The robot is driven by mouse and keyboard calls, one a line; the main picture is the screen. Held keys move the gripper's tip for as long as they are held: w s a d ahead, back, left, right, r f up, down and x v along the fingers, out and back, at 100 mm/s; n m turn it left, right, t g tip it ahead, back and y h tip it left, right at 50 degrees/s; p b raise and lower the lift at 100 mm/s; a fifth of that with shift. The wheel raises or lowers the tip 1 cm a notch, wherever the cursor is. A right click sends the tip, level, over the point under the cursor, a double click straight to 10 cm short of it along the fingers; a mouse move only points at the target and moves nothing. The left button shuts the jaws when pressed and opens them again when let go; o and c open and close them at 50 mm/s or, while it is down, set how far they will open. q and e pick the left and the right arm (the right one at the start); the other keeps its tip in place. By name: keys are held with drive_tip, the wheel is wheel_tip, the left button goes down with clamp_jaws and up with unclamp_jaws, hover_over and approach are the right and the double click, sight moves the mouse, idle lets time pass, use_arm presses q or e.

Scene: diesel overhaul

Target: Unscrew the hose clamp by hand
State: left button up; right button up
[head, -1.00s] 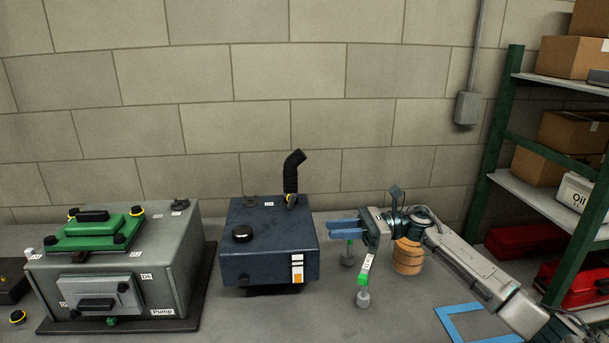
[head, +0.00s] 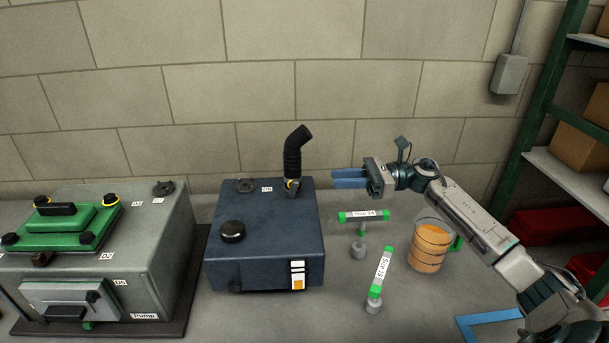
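The hose clamp (head: 292,184) shows as a small band with yellow on it, around the bottom of the black bent hose (head: 292,158). The hose stands up from the right rear of the dark blue box (head: 262,262). My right gripper (head: 336,178) is to the right of the clamp and hose, at about the clamp's height in the picture. Its two blue fingers point left, with a narrow gap between them and nothing held. It is apart from the clamp. My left gripper is not in view.
Two green-ended labelled pieces on stands (head: 364,216) (head: 380,279) are below my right arm. A container with orange contents (head: 430,246) stands beside them. The grey pump box (head: 150,245) is left. A green-framed shelf (head: 544,110) stands right, the block wall (head: 200,60) behind.

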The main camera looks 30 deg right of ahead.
sight(294, 180)
drive_tip(key=p+x, duration=0.4)
drive_tip(key=x, duration=0.4)
drive_tip(key=shift+r, duration=0.15)
drive_tip(key=shift+w+a+p, duration=0.3)
drive_tip(key=shift+a+p, duration=0.1)
drive_tip(key=shift+a, duration=0.25)
clamp_jaws()
drive_tip(key=shift+a+h+b, duration=0.1)
drive_tip(key=shift+h+b, duration=0.2)
drive_tip(key=shift+b, duration=0.1)
drive_tip(key=shift+w+g+h, duration=0.1)
drive_tip(key=shift+g+h, duration=0.2)
